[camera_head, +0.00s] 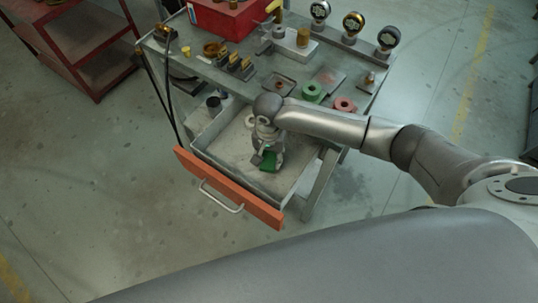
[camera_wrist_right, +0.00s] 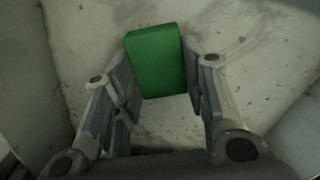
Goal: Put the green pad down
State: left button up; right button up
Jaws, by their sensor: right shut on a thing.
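The green pad (camera_head: 269,164) is a small flat-sided block inside the open grey drawer. In the right wrist view the green pad (camera_wrist_right: 155,60) sits between the far ends of the two fingers, over the drawer's pale floor. My right gripper (camera_head: 266,155) reaches down into the drawer from above and is shut on the pad; its fingertips also show in the right wrist view (camera_wrist_right: 160,85). I cannot tell whether the pad touches the drawer floor. The drawer (camera_head: 226,157) is pulled out and has an orange front (camera_head: 228,189) with a metal handle. My left gripper is not in view.
The grey workbench (camera_head: 265,92) behind the drawer bears a red box (camera_head: 228,18), several gauges, a green ring (camera_head: 312,91), a pink ring (camera_head: 345,105) and small brass parts. A red shelf (camera_head: 85,45) stands at the far left. The drawer floor around the pad looks mostly bare.

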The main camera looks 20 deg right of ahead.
aim_at(269, 158)
jog(key=o, duration=0.8)
jog(key=shift+f, duration=0.1)
notch_tip(269, 158, up, 12)
jog(key=p, duration=0.1)
jog(key=shift+r, duration=0.2)
dwell(0.5)
